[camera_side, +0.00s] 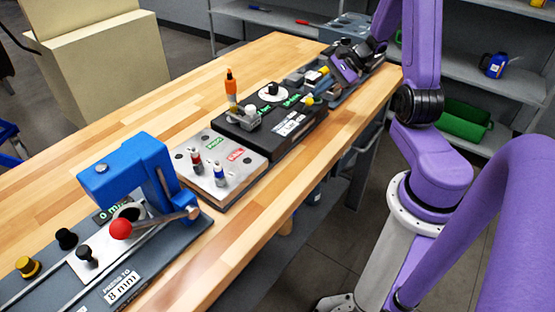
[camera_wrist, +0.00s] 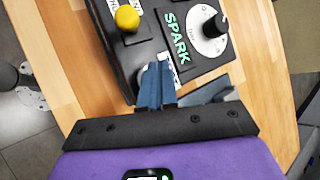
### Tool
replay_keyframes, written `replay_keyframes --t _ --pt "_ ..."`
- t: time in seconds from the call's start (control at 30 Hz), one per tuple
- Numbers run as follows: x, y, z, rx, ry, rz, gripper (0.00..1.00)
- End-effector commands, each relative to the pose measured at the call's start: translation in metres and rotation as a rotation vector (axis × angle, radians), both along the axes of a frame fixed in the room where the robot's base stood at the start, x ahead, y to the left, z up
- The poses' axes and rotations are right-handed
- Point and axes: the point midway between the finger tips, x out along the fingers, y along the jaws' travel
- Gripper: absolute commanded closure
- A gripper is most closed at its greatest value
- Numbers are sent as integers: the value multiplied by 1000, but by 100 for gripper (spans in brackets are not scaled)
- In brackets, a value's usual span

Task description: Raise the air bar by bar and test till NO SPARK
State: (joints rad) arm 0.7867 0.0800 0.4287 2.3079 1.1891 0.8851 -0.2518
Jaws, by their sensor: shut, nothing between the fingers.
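A black tester box (camera_side: 301,137) stands mid-bench. It carries a white dial (camera_side: 272,92) with a black knob, small green displays (camera_side: 291,101) and a yellow button (camera_side: 309,101). In the wrist view a green display (camera_wrist: 178,38) shows the word SPARK, near the top edge of the frame. The dial (camera_wrist: 207,30) is right of it and the yellow button (camera_wrist: 127,18) left of it. My gripper (camera_wrist: 157,72) is shut and empty, its blue fingers over the box's near edge. In the side view my gripper's fingertips are hard to make out.
An orange-topped part (camera_side: 230,88) stands at the box's left. A blue press (camera_side: 130,178) with a red-balled lever (camera_side: 121,229) fills the front. Bare wood shows along the bench's left side.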

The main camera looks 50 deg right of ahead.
Motion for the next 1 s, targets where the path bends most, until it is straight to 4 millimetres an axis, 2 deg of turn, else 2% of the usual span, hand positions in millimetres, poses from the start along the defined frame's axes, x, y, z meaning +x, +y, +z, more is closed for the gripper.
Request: replay_keyframes --t 0.4,1.0 --pt "0 0 -4 -2 5 0 100" --pt "0 0 8 -2 1 -1 100"
